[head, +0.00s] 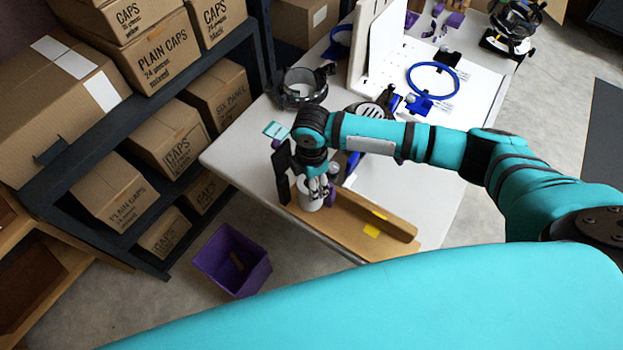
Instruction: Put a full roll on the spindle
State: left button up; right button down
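My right arm reaches in from the right, and its gripper (318,188) points down over the near left part of the white table (235,150). A white cylinder (309,200), which looks like a roll, stands directly under and against the gripper on a wooden stand (350,228). The gripper and wrist cover much of it, so I cannot tell whether the fingers are closed on it. A small purple piece (332,192) shows beside the gripper. The spindle cannot be made out clearly. My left gripper is not in view.
A purple bin (232,262) stands on the floor before the table. Shelves with cardboard boxes (165,145) are at the left. A black clamp-like ring (302,88), a white upright panel (376,45) and a blue hoop (433,80) occupy the table farther back.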

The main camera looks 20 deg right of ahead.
jog(key=shift+f, duration=0.5)
jog(key=shift+c, duration=1.9)
grip_release()
jog(key=shift+r, duration=0.15)
notch_tip(320, 180, up, 12)
